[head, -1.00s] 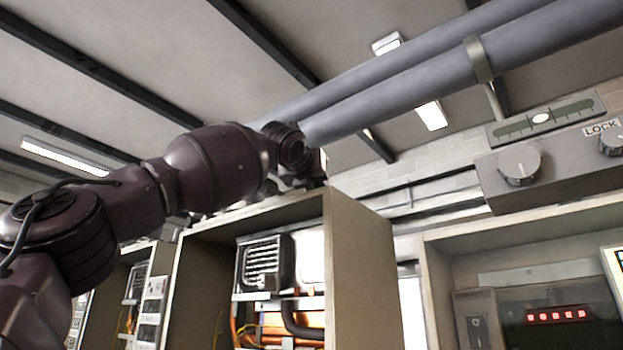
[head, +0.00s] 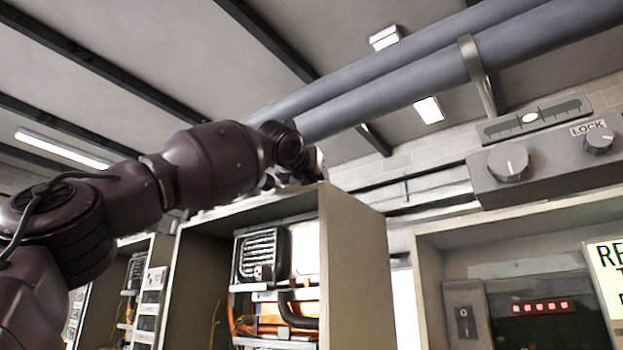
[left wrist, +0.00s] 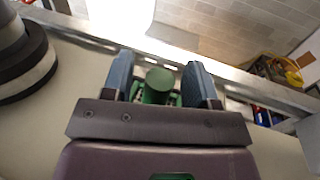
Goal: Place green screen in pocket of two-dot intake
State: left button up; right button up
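The green screen (left wrist: 158,84) shows in the left wrist view as a green, round-topped piece between the two blue-grey fingers of my left gripper (left wrist: 160,62). The fingers stand on both sides of it, and its wider green lower part reaches towards them, so it appears held. In the head view my left arm comes in from the left and ends above the middle cabinet; the fingers and the screen cannot be made out there. I cannot make out the two-dot intake or its pocket in either view. My right gripper is not in view.
An open cabinet (head: 357,260) with heater parts stands below my left wrist. Another cabinet at right has a red-lit display (head: 540,306) and a switch (head: 463,322). A grey panel with knobs (head: 508,163) is above it. Large pipes (head: 420,85) run overhead.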

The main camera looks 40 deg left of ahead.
pick_arm(q)
jog(key=shift+s+r, duration=0.1)
jog(key=shift+s, duration=0.15)
jog(key=b+v, duration=0.2)
jog(key=v, duration=0.9)
jog(key=shift+s+d, duration=0.25)
dwell(0.3)
